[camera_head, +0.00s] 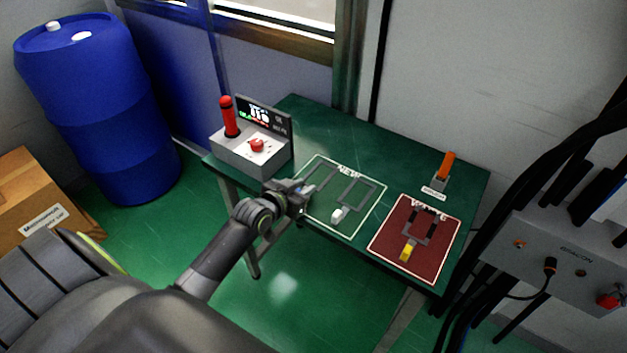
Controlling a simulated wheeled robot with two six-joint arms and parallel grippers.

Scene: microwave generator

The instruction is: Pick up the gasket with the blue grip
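My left gripper (304,188) is at the left edge of the white-outlined green area on the table, over the near end of a grey gasket (322,174). The gripper covers the spot where this gasket's grip would be, so no blue grip can be made out clearly. Whether the fingers are open or shut on it is too small to tell. A second grey gasket with a white grip (338,215) lies to the right in the same area. A third gasket with a yellow grip (408,251) lies on the red mat (436,259). My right gripper is out of view.
A grey box with a red handle and red knob (257,146) stands on the table's left, beside a dark display. An orange-handled item (446,166) stands at the back right. A grey control box (566,262) with cables is at the right. The table's back middle is clear.

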